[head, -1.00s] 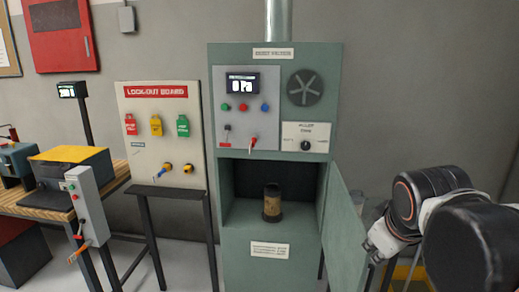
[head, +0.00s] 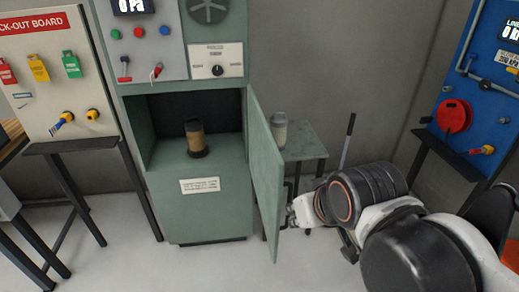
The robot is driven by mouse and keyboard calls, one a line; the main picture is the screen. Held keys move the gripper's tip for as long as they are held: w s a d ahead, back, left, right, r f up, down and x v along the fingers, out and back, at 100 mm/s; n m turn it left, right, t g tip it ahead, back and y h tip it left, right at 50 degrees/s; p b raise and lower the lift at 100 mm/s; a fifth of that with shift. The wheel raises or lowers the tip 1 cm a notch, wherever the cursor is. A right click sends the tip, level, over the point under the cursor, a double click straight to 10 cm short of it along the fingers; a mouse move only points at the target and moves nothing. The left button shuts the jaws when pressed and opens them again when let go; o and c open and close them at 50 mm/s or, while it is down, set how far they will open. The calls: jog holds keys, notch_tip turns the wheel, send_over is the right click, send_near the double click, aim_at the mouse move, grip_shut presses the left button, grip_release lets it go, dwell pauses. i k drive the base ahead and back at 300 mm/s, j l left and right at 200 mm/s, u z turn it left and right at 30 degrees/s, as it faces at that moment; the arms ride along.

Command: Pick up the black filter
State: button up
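A filter (head: 196,138) with black end caps and a brown, dirty-looking middle stands upright inside the open cabinet compartment, on its floor. My gripper (head: 291,214) is at the lower right of the cabinet, by the outer side of the open door (head: 266,185). It is apart from the filter, with the door between them. Its fingers are small and partly hidden, so whether they are open or shut does not show.
The green cabinet (head: 200,215) has its door swung out toward me. A small grey-green side table (head: 304,142) behind the door bears a pale filter-like cylinder (head: 279,132). A lock-out board (head: 60,75) stands left and a blue panel (head: 470,100) right. The floor in front is clear.

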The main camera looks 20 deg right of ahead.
aim_at(194, 128)
jog(key=i+l, duration=0.25)
jog(key=i+l+u, duration=0.15)
jog(key=l, duration=0.3)
jog(key=i+l, duration=0.3)
jog(key=i+l+u, duration=0.15)
jog(key=l, duration=0.3)
jog(key=i+l, duration=0.25)
jog(key=l, duration=0.15)
jog(key=u, duration=0.95)
